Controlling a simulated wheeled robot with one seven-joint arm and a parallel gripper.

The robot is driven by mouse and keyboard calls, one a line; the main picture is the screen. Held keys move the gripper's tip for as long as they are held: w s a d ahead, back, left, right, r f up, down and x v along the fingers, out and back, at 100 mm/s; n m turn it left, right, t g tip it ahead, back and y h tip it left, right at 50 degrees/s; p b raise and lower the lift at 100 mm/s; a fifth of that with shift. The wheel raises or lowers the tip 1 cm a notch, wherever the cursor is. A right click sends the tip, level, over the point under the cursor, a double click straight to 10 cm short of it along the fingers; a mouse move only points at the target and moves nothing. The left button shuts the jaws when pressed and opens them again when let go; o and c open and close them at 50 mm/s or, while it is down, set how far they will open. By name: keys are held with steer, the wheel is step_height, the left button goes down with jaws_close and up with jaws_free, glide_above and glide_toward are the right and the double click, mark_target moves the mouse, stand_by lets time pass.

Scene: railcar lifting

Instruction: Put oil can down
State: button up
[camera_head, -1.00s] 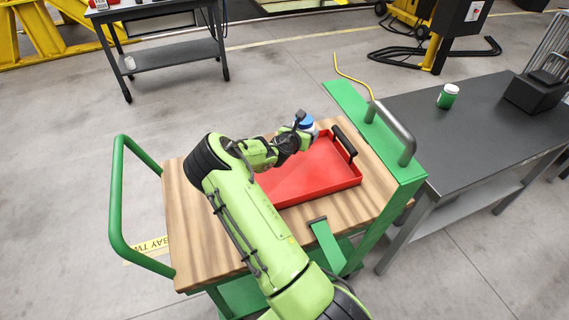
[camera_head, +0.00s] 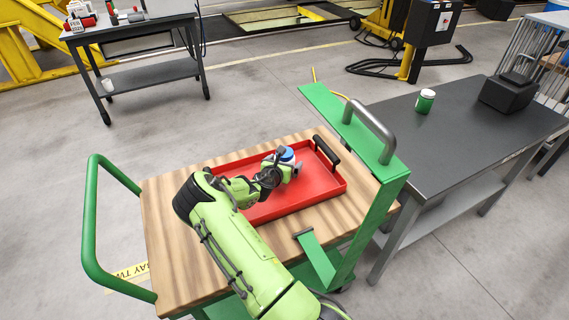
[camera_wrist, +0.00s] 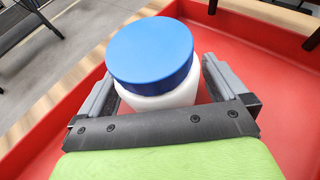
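The oil can is a white container with a blue lid, seen in the head view (camera_head: 287,154) and close up in the wrist view (camera_wrist: 152,58). My gripper (camera_head: 284,167) is shut on it, with one finger on each side of the white body in the wrist view (camera_wrist: 158,88). The can is upright, over the right part of the red tray (camera_head: 325,190), near its far side. The can's base is hidden, so I cannot tell whether it touches the tray floor. The tray lies on the wooden top of the green cart (camera_head: 180,250).
The tray has a black handle (camera_head: 327,154). The cart has a tall green end with a grey bar (camera_head: 370,128). A dark table (camera_head: 450,130) beside it holds a green jar with a white lid (camera_head: 425,101) and a black box (camera_head: 508,93). The tray's near-right floor is clear.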

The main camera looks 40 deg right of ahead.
steer(key=shift+a+r, duration=0.15)
steer(key=shift+r, duration=0.1)
steer(key=p+v, duration=0.2)
steer(key=v, duration=0.9)
steer(key=shift+s+a, duration=0.25)
steer(key=shift+a, duration=0.05)
steer(key=shift+s+a+r+m, duration=0.2)
steer(key=shift+r+m, duration=0.1)
steer(key=shift+m, duration=0.3)
steer(key=s+a+r+m+g+y, duration=0.1)
steer(key=s+a+r+m+y, duration=0.3)
steer(key=a+r+m, duration=0.3)
steer(key=s+a+r+m+g+y, duration=0.1)
steer(key=s+a+r+m+y, duration=0.45)
steer(key=a+m, duration=0.3)
steer(key=s+a+r+m+t+y, duration=0.1)
steer(key=s+a+r+m, duration=0.2)
steer(key=s, duration=0.5)
steer(key=s+a+r+m+y, duration=0.1)
steer(key=s+a+r+m, duration=0.2)
steer(key=s+a+r, duration=0.3)
steer(key=shift+s+a+r+t, duration=0.3)
steer(key=shift+s+a+t, duration=0.1)
steer(key=shift+s+a, duration=0.55)
steer(key=shift+w+r+m+y, duration=0.1)
steer(key=shift+w+m+y, duration=0.05)
steer(key=shift+m+y, duration=0.1)
